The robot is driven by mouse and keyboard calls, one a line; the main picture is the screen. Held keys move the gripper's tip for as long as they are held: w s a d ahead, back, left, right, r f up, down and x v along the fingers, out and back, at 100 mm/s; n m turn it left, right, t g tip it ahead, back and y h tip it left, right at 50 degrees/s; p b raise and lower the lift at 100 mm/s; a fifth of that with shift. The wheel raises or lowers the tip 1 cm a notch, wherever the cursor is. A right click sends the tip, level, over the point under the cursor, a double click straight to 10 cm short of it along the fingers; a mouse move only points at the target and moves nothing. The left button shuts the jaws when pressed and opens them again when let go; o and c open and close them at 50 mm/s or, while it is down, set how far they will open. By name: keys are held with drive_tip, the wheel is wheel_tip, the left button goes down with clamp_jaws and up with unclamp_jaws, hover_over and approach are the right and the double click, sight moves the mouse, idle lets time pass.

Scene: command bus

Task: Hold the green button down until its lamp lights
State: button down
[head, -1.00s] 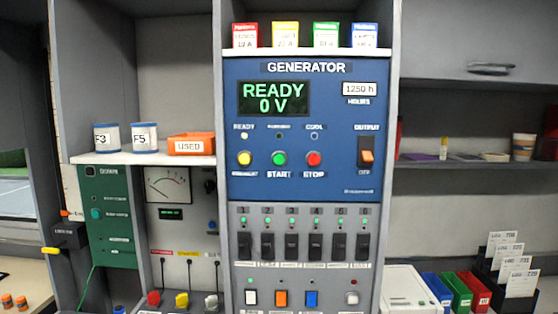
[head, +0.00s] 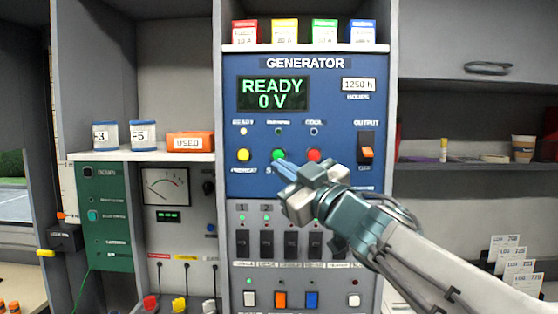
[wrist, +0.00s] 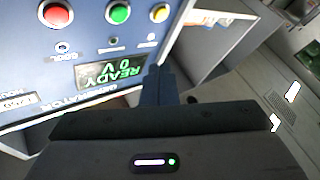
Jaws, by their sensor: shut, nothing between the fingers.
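The green START button (head: 278,155) is on the blue generator panel (head: 340,185), between a yellow button (head: 243,155) and a red STOP button (head: 313,155). Its small lamp (head: 278,131) looks dark. The display (head: 272,94) reads READY, 0 V. My gripper (head: 280,166) is shut and empty, its tips overlapping the green button's lower edge in the head view. In the wrist view, the panel appears upside down, and the green button (wrist: 119,12) is whole, above and left of my fingertips (wrist: 157,69), with a visible gap. Its lamp there (wrist: 113,41) also looks dark.
The READY lamp (head: 244,131) glows pale yellow. An orange OUTPUT switch (head: 367,152) is at the panel's right. Black breaker switches (head: 266,243) lie below. A shelf with jars and an orange USED bin (head: 190,142) is at the left.

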sight(278, 155)
drive_tip(key=shift+s+a+r+n+g+y, duration=0.15)
drive_tip(key=shift+s+a+n+g+y, duration=0.15)
drive_tip(key=shift+a+n+y, duration=0.1)
drive_tip(key=shift+w, duration=0.2)
drive_tip(key=w+p, duration=0.1)
drive_tip(key=w, duration=0.7)
drive_tip(key=shift+w+d, duration=0.2)
drive_tip(key=shift+w, duration=0.1)
drive_tip(key=shift+p, duration=0.3)
idle(1.4)
drive_tip(key=shift+w, duration=0.45)
drive_tip(key=shift+w, duration=0.35)
idle(0.5)
idle(1.2)
drive_tip(key=shift+s, duration=0.8)
